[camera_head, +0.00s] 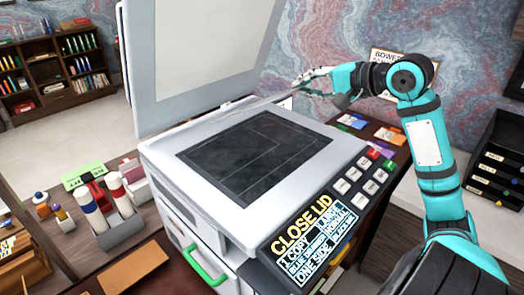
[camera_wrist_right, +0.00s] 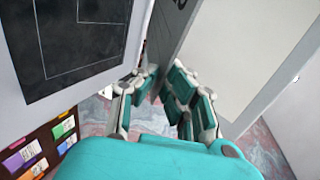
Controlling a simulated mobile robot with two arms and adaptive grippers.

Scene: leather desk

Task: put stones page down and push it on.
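The copier (camera_head: 235,200) stands with its lid (camera_head: 205,45) raised and its dark glass (camera_head: 255,150) bare. My right gripper (camera_head: 318,82) is over the back right of the copier, above the glass level. Its fingers also show in the right wrist view (camera_wrist_right: 160,88), closed on a thin grey sheet, which seems to be the stones page (camera_wrist_right: 172,45). The page shows nearly edge-on in the head view, a thin pale strip between lid and glass. A dark mark shows at its edge, but its print cannot be read. My left gripper is out of view.
The copier's display (camera_head: 308,238) reads "CLOSE LID", with buttons (camera_head: 360,180) beside it. A green handle (camera_head: 205,268) is on its front. A caddy of bottles (camera_head: 120,220) stands at left, coloured cards (camera_head: 390,135) lie at right, and a dark tray rack (camera_head: 497,160) is farther right.

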